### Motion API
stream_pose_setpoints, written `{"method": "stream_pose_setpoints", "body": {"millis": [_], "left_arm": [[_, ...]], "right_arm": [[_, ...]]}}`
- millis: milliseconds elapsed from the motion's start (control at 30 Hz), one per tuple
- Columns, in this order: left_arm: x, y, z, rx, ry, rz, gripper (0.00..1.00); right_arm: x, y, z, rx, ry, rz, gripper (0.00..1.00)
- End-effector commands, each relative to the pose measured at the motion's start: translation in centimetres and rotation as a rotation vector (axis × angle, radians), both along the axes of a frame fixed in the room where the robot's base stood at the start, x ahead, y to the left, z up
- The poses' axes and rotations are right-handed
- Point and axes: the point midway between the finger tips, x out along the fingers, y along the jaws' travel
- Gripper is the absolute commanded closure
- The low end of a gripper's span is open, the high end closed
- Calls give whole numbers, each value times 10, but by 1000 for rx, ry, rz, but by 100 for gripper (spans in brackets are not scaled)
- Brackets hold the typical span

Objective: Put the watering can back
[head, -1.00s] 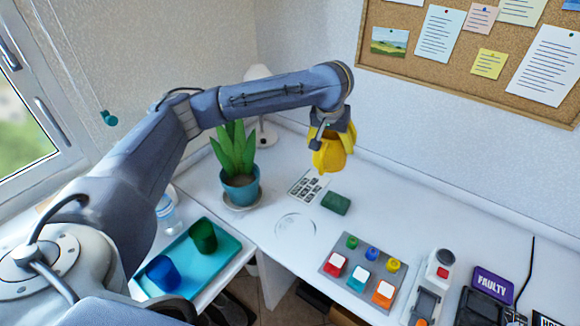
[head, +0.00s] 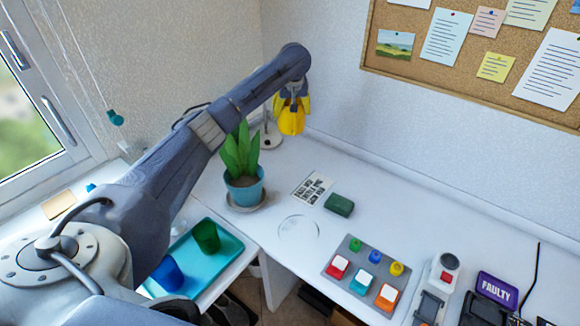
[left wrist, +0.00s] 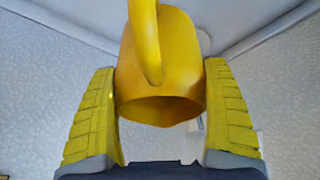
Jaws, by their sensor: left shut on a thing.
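The yellow watering can (head: 291,121) hangs in my left gripper (head: 292,103), in the air above the back of the white desk near the wall. In the left wrist view the can (left wrist: 160,70) sits between the two yellow fingers (left wrist: 162,112), its open rim facing the camera and its handle at the top. The left gripper is shut on it. A round ring mark (head: 298,229) shows on the desk, front right of the plant. My right gripper is not in view.
A potted plant (head: 243,180) stands on a saucer under my left arm, with a white lamp (head: 270,132) behind it. A dark green block (head: 339,205), a printed card (head: 312,188) and a button panel (head: 365,272) lie on the desk. A teal tray (head: 222,256) holds two cups.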

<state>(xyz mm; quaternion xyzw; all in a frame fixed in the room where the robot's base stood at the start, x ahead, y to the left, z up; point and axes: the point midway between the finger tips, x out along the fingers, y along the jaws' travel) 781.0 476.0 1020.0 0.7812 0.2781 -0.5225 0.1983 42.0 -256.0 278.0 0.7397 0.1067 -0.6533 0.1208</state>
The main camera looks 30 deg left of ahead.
Motion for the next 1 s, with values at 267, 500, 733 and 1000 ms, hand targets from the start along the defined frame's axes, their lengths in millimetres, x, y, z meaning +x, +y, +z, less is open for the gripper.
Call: {"method": "stream_pose_setpoints", "body": {"millis": [267, 500, 733, 1000], "left_arm": [[-1, 6, -42, 0, 3, 11, 66], [-1, 6, -94, 1, 2, 11, 66], [0, 5, -135, 1, 1, 10, 66], [0, 5, -158, 0, -1, 11, 66]], "right_arm": [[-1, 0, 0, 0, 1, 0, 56], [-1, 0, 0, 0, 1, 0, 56], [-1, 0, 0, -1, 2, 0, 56], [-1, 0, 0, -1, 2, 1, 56]]}}
